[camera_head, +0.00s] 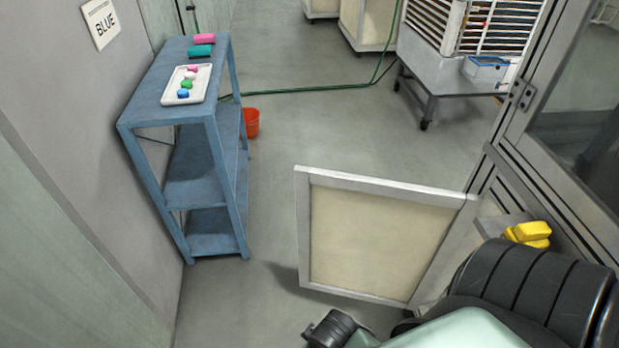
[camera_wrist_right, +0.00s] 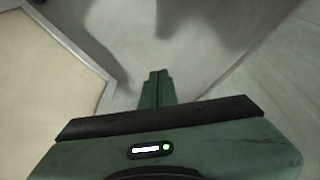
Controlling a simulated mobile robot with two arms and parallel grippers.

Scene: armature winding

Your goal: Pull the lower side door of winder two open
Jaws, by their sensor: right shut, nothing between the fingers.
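The lower side door (camera_head: 375,242) is a cream panel in a light metal frame. It stands swung out from the machine's grey frame (camera_head: 560,170) at the right, with a gap beside it. In the right wrist view, the door's panel (camera_wrist_right: 40,75) and its pale edge fill the left side. My right gripper (camera_wrist_right: 158,75) is shut and empty, its fingers to the right of the door's edge and apart from it in the picture. My right arm covers the lower right of the head view, and the gripper itself does not show there. My left gripper is not in view.
A blue shelf (camera_head: 205,190) with a white tray (camera_head: 172,98) stands against the left wall. A red bucket (camera_head: 251,122) is behind it. Yellow objects (camera_head: 528,234) sit at the machine's side opening. Floor (camera_head: 260,215) is clear between shelf and door. A green hose crosses the back.

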